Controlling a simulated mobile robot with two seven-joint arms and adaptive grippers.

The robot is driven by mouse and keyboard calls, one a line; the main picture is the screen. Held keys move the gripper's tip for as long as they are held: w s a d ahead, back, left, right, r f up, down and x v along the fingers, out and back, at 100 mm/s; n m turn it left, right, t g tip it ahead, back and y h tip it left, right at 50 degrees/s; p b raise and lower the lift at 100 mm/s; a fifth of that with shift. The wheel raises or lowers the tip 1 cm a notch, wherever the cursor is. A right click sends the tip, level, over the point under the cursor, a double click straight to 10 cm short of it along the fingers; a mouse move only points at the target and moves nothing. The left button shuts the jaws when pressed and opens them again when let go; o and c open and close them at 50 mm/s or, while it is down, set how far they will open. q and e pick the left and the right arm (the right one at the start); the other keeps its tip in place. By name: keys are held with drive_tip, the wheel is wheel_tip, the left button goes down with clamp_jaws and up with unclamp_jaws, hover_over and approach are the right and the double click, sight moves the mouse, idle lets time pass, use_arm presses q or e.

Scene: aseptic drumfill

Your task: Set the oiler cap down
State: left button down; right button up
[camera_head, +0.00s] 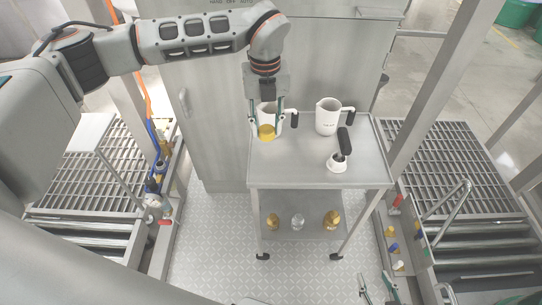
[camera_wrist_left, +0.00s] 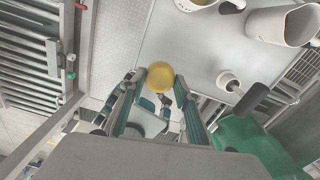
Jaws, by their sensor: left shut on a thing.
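The oiler cap appears to be the round yellow piece (camera_head: 266,132) between the fingertips of my left gripper (camera_head: 266,122). The gripper is shut on it, over the left back part of the steel cart's top (camera_head: 290,165). In the left wrist view the yellow cap (camera_wrist_left: 160,76) sits between the two fingertips (camera_wrist_left: 157,82), with the grey cart top around its upper right. Whether it touches the cart top I cannot tell. My right gripper (camera_head: 375,280) shows at the bottom edge of the head view, its fingers apart and empty.
On the cart stand a white jug (camera_head: 327,117), another behind my left gripper (camera_head: 267,108), and a white round piece with a black handle (camera_head: 336,163). The front left of the cart top is clear. Brass and silver pieces (camera_head: 298,221) stand on the lower shelf. Roller conveyors flank the cart.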

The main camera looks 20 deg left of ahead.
sight(267, 166)
use_arm(q)
wheel_tip(267, 166, down, 13)
drive_tip(key=shift+f, duration=0.15)
idle(0.4)
drive_tip(key=shift+f, duration=0.15)
drive_tip(key=c, duration=1.5)
unclamp_jaws()
drive_tip(key=shift+o, duration=0.2)
wheel_tip(267, 166, up, 12)
drive_tip(key=shift+r, duration=0.2)
